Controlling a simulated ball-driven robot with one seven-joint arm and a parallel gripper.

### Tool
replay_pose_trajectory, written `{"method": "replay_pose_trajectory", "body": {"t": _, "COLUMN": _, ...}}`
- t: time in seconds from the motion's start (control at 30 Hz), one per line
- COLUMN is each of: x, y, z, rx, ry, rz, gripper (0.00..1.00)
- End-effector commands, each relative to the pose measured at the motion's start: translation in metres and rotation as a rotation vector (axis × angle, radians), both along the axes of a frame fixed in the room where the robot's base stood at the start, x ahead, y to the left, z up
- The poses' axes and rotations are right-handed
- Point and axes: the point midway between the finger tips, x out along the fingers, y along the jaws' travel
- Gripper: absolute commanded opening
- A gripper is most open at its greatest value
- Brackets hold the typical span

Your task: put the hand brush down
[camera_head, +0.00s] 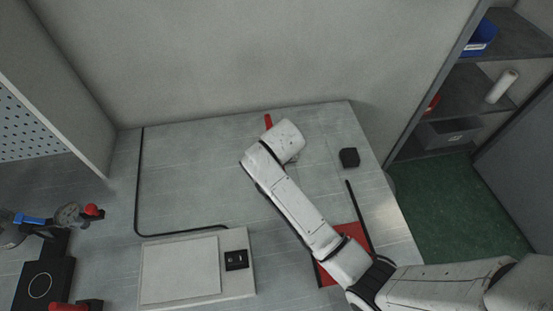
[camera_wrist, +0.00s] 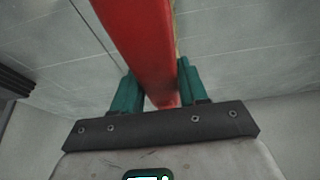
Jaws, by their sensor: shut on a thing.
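The red hand brush shows in the wrist view (camera_wrist: 138,35) as a long red body running between the green fingers of my gripper (camera_wrist: 157,78). The fingers are shut on it, one on each side. In the head view only a red end of the brush (camera_head: 268,121) sticks out past my white wrist, near the back edge of the grey worktop (camera_head: 190,170). My arm hides the fingers and the rest of the brush there. I cannot tell whether the brush touches the worktop.
A small black block (camera_head: 349,157) stands right of my wrist. A red mat (camera_head: 357,233) lies partly under my arm. A pale panel with a flat plate (camera_head: 180,270) lies at the front. The worktop's left middle is clear. Shelves (camera_head: 480,90) stand at right.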

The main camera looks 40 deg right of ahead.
Motion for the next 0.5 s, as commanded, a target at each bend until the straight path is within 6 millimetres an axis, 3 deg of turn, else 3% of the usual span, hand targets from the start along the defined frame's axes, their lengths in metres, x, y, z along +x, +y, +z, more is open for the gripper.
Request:
{"method": "replay_pose_trajectory", "body": {"t": 0.03, "x": -0.0033, "y": 0.0010, "z": -0.0091, "rx": 0.007, "ry": 0.013, "rz": -0.001, "gripper": 0.00}}
{"method": "replay_pose_trajectory", "body": {"t": 0.13, "x": -0.0040, "y": 0.0011, "z": -0.0106, "rx": 0.008, "ry": 0.015, "rz": -0.001, "gripper": 0.00}}
{"method": "replay_pose_trajectory", "body": {"t": 0.17, "x": -0.0045, "y": 0.0014, "z": -0.0115, "rx": 0.010, "ry": 0.018, "rz": -0.001, "gripper": 0.44}}
{"method": "replay_pose_trajectory", "body": {"t": 0.4, "x": -0.0035, "y": 0.0011, "z": -0.0093, "rx": 0.008, "ry": 0.013, "rz": 0.000, "gripper": 0.67}}
{"method": "replay_pose_trajectory", "body": {"t": 0.5, "x": -0.0031, "y": 0.0010, "z": -0.0085, "rx": 0.007, "ry": 0.012, "rz": 0.000, "gripper": 0.68}}
